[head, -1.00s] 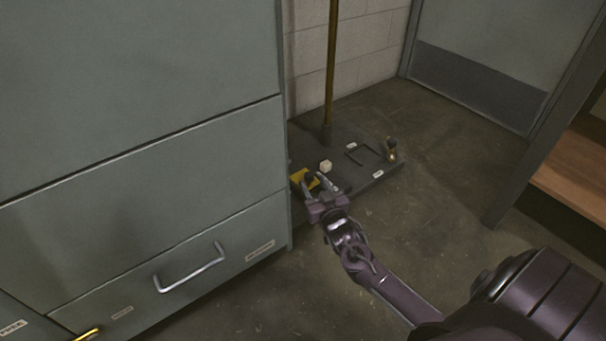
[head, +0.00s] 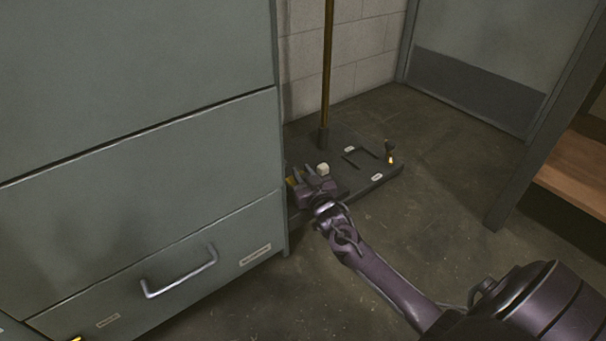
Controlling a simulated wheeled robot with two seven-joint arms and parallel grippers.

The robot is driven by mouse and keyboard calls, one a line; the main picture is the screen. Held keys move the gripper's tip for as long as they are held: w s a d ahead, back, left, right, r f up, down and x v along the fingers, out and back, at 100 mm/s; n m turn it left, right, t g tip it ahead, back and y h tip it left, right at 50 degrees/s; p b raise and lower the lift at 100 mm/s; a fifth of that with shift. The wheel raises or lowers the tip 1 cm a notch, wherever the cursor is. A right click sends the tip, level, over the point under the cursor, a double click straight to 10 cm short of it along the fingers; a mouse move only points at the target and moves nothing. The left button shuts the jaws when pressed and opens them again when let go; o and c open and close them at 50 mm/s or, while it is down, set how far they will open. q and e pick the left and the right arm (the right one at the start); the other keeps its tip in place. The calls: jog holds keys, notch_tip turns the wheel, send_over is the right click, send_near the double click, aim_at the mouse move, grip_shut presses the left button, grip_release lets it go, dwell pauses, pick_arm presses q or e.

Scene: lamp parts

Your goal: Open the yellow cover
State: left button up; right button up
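The yellow cover (head: 291,182) lies on the dark lamp base (head: 362,182) at its left side, close to the cabinet. Only a small yellow patch of it shows; my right gripper hides the rest. My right gripper (head: 304,172) is over the cover, with its two fingers apart and pointing away from me. Whether the fingers touch the cover cannot be told. My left gripper is not in view.
A grey cabinet (head: 140,170) with a drawer handle (head: 180,273) fills the left, very near the cover. A brass pole (head: 327,70) rises from the base. A small pale cube (head: 323,169) and a small glowing brass piece (head: 390,154) are on the base. Floor to the right is clear.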

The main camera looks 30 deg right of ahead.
grip_shut()
jog(key=shift+s, duration=0.15)
jog(key=s+p, duration=0.6)
jog(key=shift+d+r+p, duration=0.2)
jog(key=shift+d+p, duration=0.05)
jog(key=shift+p, duration=0.1)
jog(key=shift+s+f, duration=0.15)
jog(key=shift+s, duration=0.4)
jog(key=o, duration=0.8)
grip_release()
